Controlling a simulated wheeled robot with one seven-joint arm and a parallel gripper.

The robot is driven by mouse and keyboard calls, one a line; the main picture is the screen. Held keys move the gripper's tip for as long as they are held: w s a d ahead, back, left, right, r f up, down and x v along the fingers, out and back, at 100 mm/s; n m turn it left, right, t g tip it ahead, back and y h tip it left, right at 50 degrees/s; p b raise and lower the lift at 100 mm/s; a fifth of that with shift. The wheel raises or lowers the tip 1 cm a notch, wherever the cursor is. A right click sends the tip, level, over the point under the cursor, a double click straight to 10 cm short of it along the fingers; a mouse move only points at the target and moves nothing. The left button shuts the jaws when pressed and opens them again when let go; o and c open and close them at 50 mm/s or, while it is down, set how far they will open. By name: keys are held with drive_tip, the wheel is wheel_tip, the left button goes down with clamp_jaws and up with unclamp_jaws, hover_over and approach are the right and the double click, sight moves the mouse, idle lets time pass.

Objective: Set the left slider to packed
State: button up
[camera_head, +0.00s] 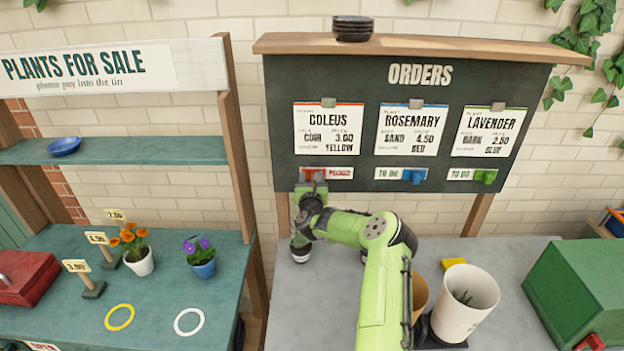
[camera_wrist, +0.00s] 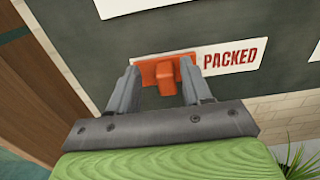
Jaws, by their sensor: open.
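The left slider (camera_head: 313,174), red-orange with a raised knob, sits at the left end of its white strip under the Coleus card. In the wrist view the slider (camera_wrist: 166,72) leaves the word PACKED (camera_wrist: 231,57) uncovered to its right. My gripper (camera_head: 310,188) is at the board just below the slider in the head view. In the wrist view my gripper (camera_wrist: 159,74) is open, with one finger on each side of the knob. I cannot tell whether either finger touches it.
The blue slider (camera_head: 413,176) and green slider (camera_head: 485,176) sit at the right of their strips, with TO DO showing. A white pot (camera_head: 467,300) and a green box (camera_head: 580,295) stand on the grey bench. Black saucers (camera_head: 352,28) lie on the board's top ledge.

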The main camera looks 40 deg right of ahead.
drive_tip(key=shift+s, duration=0.1)
drive_tip(key=b+v, duration=0.2)
drive_tip(key=v, duration=1.3)
drive_tip(key=shift+s+a, duration=0.2)
